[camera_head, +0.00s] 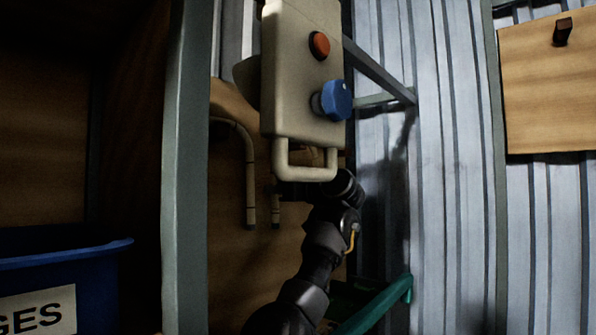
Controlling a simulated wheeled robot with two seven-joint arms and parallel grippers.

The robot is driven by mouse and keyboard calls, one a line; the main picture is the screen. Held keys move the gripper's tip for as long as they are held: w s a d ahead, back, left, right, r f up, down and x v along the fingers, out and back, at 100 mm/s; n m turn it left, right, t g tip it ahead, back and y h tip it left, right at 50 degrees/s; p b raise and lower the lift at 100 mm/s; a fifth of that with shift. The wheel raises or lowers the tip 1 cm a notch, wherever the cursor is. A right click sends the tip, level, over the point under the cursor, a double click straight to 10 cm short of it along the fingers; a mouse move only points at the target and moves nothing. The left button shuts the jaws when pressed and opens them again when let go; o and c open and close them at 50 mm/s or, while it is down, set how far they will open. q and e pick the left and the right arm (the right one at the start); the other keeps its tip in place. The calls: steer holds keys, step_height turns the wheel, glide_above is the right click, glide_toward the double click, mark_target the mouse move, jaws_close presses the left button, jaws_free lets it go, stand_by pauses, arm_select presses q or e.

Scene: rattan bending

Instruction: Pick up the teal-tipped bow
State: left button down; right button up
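A bent rattan piece (249,178) hangs on the wooden board, left of the beige box, with its end down and dark bands near the tip. A second rattan end (276,208) hangs just right of it, with its upper part hidden. I cannot make out a teal tip on either. My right gripper (292,189) is near the second end, below and partly behind the box's handle. Its fingers are dark and mostly hidden, so I cannot tell whether it is open or touches anything. My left gripper is not in view.
A beige box (290,75) with a red button (319,45), blue knob (336,100) and looped handle (305,173) stands in front. A grey-green post (186,180) is to the left, a blue bin (65,270) beyond it. A teal bar (378,308) crosses the lower right.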

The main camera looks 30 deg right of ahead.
steer(key=shift+w+a, duration=0.1)
steer(key=shift+a, duration=0.05)
steer(key=shift+c, duration=1.1)
steer(key=shift+w+a+f, duration=0.1)
steer(key=shift+w+f, duration=0.1)
steer(key=shift+w, duration=0.1)
jaws_close()
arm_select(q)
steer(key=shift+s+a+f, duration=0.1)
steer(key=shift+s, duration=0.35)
